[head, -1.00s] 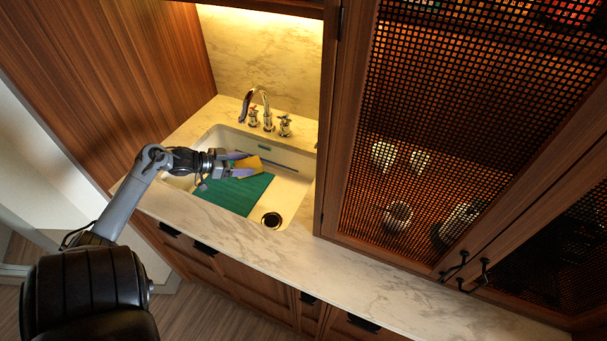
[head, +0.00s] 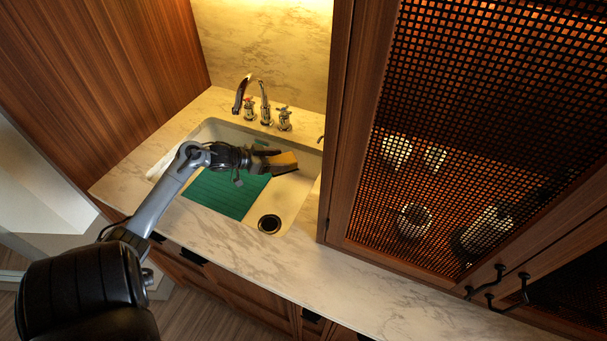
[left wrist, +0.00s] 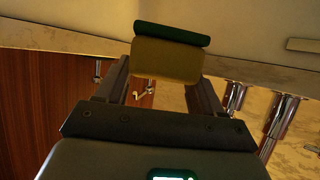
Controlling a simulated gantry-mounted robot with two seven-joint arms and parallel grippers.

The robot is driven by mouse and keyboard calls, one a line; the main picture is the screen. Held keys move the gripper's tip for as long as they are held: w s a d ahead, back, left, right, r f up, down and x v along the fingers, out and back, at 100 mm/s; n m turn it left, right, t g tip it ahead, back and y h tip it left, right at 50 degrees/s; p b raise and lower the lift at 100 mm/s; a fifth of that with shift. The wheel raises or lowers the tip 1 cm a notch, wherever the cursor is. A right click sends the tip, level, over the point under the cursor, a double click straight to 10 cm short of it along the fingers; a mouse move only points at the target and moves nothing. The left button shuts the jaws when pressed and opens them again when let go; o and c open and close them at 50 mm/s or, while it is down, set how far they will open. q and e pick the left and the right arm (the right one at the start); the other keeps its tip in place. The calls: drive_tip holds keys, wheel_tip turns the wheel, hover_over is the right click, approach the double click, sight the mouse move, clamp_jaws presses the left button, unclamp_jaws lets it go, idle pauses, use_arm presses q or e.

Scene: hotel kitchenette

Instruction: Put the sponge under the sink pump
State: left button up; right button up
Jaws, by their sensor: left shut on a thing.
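A yellow sponge with a dark green side (head: 285,161) is held above the right part of the sink (head: 290,196). My left gripper (head: 268,161) is shut on it. In the left wrist view the sponge (left wrist: 167,60) sits between the fingertips (left wrist: 163,78), its green layer at the far edge. A small metal piece (head: 321,139) shows at the cabinet's edge right of the faucet; it may be the sink pump, but most of it is hidden by the cabinet. My right gripper is not in view.
A chrome faucet with two handles (head: 265,113) stands behind the sink. A green mat (head: 228,193) lies in the sink beside the drain (head: 269,224). A wooden cabinet with mesh doors (head: 340,130) rises close on the right. The front marble counter (head: 300,264) is clear.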

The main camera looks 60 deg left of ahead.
sight(296, 162)
use_arm(q)
drive_tip(key=w+d, duration=0.1)
drive_tip(key=w, duration=0.1)
drive_tip(key=w+d+f, duration=0.1)
drive_tip(key=w, duration=0.2)
drive_tip(key=w+d+b, duration=0.1)
drive_tip(key=w, duration=0.1)
drive_tip(key=shift+w+d+f, duration=0.2)
drive_tip(key=shift+d+f, duration=0.15)
wheel_tip(296, 162, down, 5)
drive_tip(key=shift+w+d+f+b, duration=0.1)
drive_tip(key=shift+d+f+b, duration=0.1)
drive_tip(key=shift+b, duration=0.7)
drive_tip(key=o, duration=1)
drive_tip(key=shift+a, duration=0.1)
drive_tip(key=shift+r, duration=0.1)
